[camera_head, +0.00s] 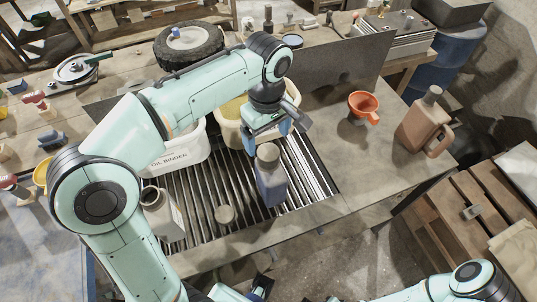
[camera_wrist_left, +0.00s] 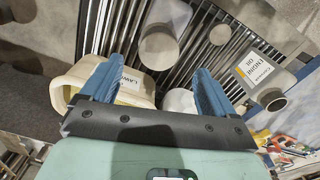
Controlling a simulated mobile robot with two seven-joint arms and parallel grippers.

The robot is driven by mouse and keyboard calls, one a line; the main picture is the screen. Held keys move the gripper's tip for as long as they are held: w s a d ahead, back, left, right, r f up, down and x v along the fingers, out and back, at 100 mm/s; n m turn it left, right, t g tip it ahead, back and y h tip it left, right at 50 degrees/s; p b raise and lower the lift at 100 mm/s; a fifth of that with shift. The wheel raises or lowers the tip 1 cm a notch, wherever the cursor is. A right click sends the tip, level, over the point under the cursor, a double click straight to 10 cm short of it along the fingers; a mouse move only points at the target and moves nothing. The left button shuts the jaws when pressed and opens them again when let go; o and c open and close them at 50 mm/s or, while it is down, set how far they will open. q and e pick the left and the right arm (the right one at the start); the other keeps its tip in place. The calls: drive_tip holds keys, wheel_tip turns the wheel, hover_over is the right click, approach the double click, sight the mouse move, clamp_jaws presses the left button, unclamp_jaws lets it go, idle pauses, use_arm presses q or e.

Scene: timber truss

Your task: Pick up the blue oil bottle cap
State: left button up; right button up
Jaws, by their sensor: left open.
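The blue oil bottle (camera_head: 270,185) stands upright on the slatted grate. Its round grey-beige cap (camera_head: 268,152) is on top. In the left wrist view the cap (camera_wrist_left: 158,47) is seen from above, beyond the fingertips. My left gripper (camera_head: 267,134) is open and empty, with its blue fingers just above and behind the cap in the head view. In the left wrist view the open fingers (camera_wrist_left: 160,66) are apart, with the cap roughly between their lines. Blue fingers, apparently of my right gripper (camera_head: 245,289), show partly at the bottom edge; their opening is unclear.
A white engine oil bottle (camera_head: 162,213) and a small round disc (camera_head: 225,214) are on the grate. White tubs (camera_head: 180,153) stand behind. An orange funnel (camera_head: 363,106) and brown jug (camera_head: 425,122) stand right. A metal panel (camera_head: 345,75) rises at the back.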

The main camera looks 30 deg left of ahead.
sight(268, 151)
use_arm(q)
wheel_tip(268, 151, down, 5)
drive_tip(key=shift+f+b, duration=0.1)
drive_tip(key=shift+b, duration=0.35)
drive_tip(key=shift+d, duration=0.1)
drive_tip(key=c, duration=1.2)
